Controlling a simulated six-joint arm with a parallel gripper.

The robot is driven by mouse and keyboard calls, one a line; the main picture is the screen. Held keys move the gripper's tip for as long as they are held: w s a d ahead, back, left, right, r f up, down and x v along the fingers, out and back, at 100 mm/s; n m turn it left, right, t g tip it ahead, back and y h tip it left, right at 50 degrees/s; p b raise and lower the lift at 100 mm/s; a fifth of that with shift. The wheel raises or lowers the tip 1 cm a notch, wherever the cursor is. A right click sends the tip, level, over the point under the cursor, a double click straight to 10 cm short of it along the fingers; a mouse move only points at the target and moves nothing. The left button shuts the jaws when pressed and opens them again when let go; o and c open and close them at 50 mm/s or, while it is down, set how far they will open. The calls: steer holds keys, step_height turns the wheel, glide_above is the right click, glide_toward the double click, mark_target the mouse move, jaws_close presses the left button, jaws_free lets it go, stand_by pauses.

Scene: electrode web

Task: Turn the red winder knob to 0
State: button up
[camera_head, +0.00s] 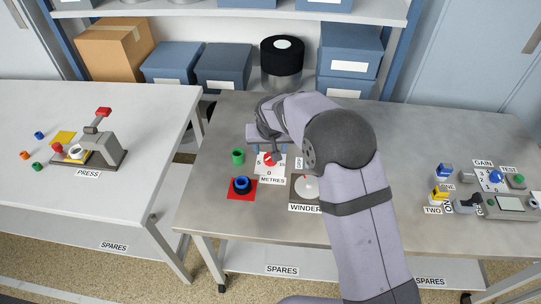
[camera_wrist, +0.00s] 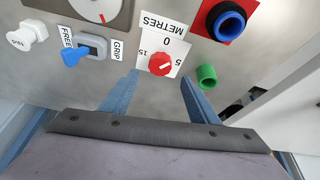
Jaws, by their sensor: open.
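The red winder knob (camera_wrist: 161,63) sits on a white dial plate in the wrist view, under the METRES label (camera_wrist: 163,24). Its dial shows 0, 5 and 15; a small pale mark shows on the knob, but I cannot tell exactly where it points. In the head view the knob (camera_head: 270,159) shows just below my gripper (camera_head: 266,141). In the wrist view my gripper (camera_wrist: 159,78) is open, its two blue fingers wide apart to either side of the knob. Nothing is seen between them except the knob, and I cannot tell contact.
A green cylinder (camera_wrist: 207,76) stands close by the right finger. A blue ring (camera_wrist: 226,24) sits on a red square. A blue FREE/GRIP lever (camera_wrist: 75,55) and the winder disc (camera_head: 307,187) are nearby. A press (camera_head: 98,148) stands on the left table.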

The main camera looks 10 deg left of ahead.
mark_target(271, 160)
steer(key=shift+p+x, duration=1.25)
steer(key=shift+x, duration=2.45)
steer(key=shift+s, duration=0.1)
steer(key=c, duration=1)
